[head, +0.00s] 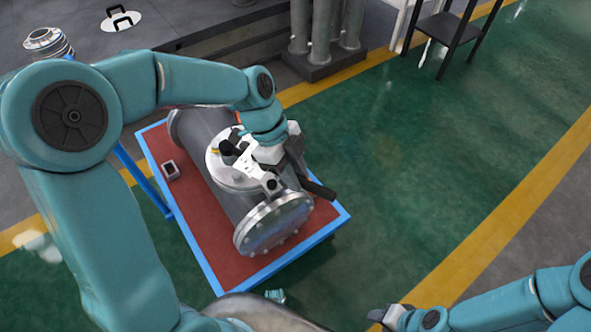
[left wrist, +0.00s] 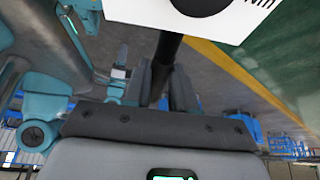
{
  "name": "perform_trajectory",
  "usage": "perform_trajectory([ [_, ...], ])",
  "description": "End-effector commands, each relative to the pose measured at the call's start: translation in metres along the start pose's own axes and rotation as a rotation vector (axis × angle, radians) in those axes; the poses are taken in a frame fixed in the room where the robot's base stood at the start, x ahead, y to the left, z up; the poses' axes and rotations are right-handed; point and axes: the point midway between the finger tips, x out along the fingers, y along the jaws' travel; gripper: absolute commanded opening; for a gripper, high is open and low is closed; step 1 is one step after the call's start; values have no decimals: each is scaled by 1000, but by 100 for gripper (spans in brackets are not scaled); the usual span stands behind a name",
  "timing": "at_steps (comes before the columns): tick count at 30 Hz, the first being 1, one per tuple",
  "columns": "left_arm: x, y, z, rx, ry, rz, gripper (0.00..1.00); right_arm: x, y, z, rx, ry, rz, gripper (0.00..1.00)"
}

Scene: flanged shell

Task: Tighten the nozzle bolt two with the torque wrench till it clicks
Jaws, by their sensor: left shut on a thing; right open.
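The flanged shell (head: 205,135) is a grey cylinder with a bolted end flange (head: 273,224) and a nozzle flange (head: 217,172) on top. My left gripper (head: 290,162) is over the shell, right of the nozzle, shut on the torque wrench. The wrench's dark handle (head: 318,188) sticks out to the lower right. In the left wrist view its dark shaft (left wrist: 166,60) runs between my fingers (left wrist: 160,88), below a white plate (left wrist: 190,14) marked "Nm". My arm and gripper partly cover the nozzle; I cannot tell which bolt the wrench meets. My right gripper (head: 388,316) is open, away from the shell.
The shell lies on a red-topped table with a blue rim (head: 190,243). A small square metal piece (head: 171,170) lies on its left side. Grey pipes (head: 325,30) stand behind, and a dark stand (head: 447,30) is at the back right. The green floor at right is clear.

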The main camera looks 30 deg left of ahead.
Motion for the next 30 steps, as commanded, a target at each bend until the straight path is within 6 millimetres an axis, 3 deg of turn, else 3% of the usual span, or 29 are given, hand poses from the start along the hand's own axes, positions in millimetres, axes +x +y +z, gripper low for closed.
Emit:
perform_trajectory([
  [14,1,0,-1,21,-1,5,0,5,2,0,0,0,0,43],
  [30,46,0,21,20,-1,6,0,47,17,-1,0,0,0,43],
])
